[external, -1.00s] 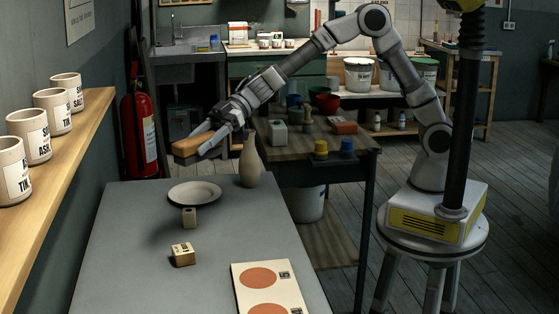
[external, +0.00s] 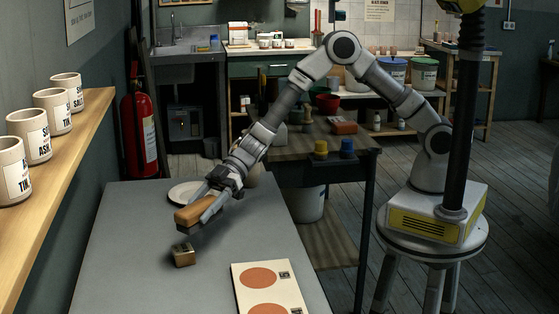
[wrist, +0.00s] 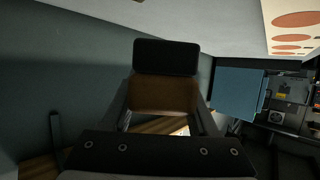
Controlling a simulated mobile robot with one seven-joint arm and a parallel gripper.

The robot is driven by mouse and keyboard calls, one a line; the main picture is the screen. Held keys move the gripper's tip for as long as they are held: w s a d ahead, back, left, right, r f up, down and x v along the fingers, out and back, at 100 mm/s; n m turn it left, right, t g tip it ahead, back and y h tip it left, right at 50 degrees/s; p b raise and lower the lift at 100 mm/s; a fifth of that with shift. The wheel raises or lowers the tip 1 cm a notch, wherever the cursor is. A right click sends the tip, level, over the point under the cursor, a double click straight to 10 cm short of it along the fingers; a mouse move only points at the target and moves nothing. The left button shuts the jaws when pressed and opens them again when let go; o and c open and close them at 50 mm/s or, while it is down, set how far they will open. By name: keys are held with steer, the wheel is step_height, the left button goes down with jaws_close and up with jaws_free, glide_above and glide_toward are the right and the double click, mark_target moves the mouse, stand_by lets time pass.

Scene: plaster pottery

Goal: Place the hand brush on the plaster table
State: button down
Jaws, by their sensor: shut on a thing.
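My gripper (external: 208,208) is shut on the hand brush (external: 188,216), which has a tan wooden body. In the external view it holds the brush above the grey table (external: 130,250), toward the table's middle; the gap to the top is hard to judge. In the wrist view the brush (wrist: 163,92) fills the space between the fingers, with a dark end and a brown body.
A small tan block (external: 183,255) sits on the table just below the brush. A plate (external: 184,193) lies behind my gripper, and the vase (external: 253,172) is mostly hidden by my arm. A board with orange discs (external: 268,290) lies front right. The left front is clear.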

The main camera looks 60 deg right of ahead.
steer(key=s+a+f, duration=0.2)
steer(key=a, duration=0.1)
steer(key=s+a+f+b, duration=0.1)
steer(key=a+f, duration=0.1)
steer(key=a, duration=0.1)
steer(key=s+a+f, duration=0.2)
steer(key=a+f, duration=0.1)
steer(key=shift+s+a+b, duration=0.35)
steer(key=shift+a, duration=0.05)
steer(key=shift+f+b, duration=0.3)
steer(key=shift+f, duration=1.65)
